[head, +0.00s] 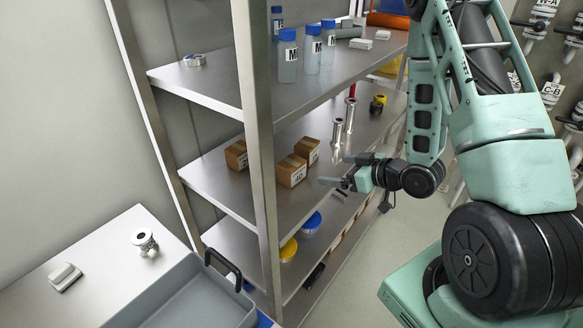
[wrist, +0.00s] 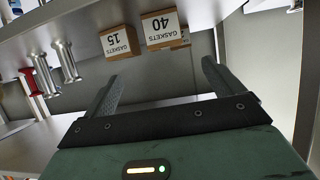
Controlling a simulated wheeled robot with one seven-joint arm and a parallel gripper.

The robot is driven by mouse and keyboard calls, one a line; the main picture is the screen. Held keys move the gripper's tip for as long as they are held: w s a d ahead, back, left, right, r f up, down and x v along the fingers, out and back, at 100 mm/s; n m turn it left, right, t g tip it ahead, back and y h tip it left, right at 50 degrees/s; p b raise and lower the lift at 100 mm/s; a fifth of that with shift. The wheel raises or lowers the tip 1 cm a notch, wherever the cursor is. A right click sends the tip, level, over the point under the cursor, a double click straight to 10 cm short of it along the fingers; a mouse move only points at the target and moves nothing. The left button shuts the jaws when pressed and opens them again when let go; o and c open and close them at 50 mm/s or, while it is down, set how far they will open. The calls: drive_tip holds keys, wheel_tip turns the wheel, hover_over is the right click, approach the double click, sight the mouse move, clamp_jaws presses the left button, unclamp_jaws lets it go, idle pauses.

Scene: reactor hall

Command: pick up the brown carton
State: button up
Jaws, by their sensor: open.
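Three small brown cartons stand on the middle shelf in the head view: a front one (head: 291,171), one behind it to the right (head: 307,150) and one to the left (head: 237,155). The wrist view, which looks upside down, shows a carton labelled GASKETS 40 (wrist: 163,29) and one labelled GASKETS 15 (wrist: 119,41). Part of another brown carton shows behind the GASKETS 40 one. My gripper (head: 334,172) is open and empty at the shelf's front edge, right of the front carton and apart from it. In the wrist view its fingers (wrist: 160,72) point toward the cartons.
Metal cylinders (head: 337,132) stand on the middle shelf right of the cartons. A shelf post (head: 260,150) rises between the left and front cartons in the head view. Blue-capped bottles (head: 288,58) stand on the shelf above. Bowls with blue and yellow (head: 289,250) are below.

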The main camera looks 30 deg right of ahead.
drive_tip(key=p, duration=0.2)
approach(291, 166)
drive_tip(key=w+f, duration=0.2)
drive_tip(key=w, duration=0.1)
drive_tip(key=w+f, duration=0.1)
drive_tip(key=w, duration=0.1)
drive_tip(key=shift+w+d+f, duration=0.2)
drive_tip(key=shift+d, duration=0.15)
drive_tip(key=p+x, duration=0.1)
drive_tip(key=x, duration=0.1)
drive_tip(key=p+x, duration=0.2)
drive_tip(key=x, duration=0.1)
drive_tip(key=shift+s+a, duration=0.1)
drive_tip(key=shift+a, duration=0.35)
drive_tip(key=shift+w+a+f, duration=0.1)
drive_tip(key=shift+w+f, duration=0.15)
drive_tip(key=shift+w, duration=0.15)
drive_tip(key=c, duration=1.1)
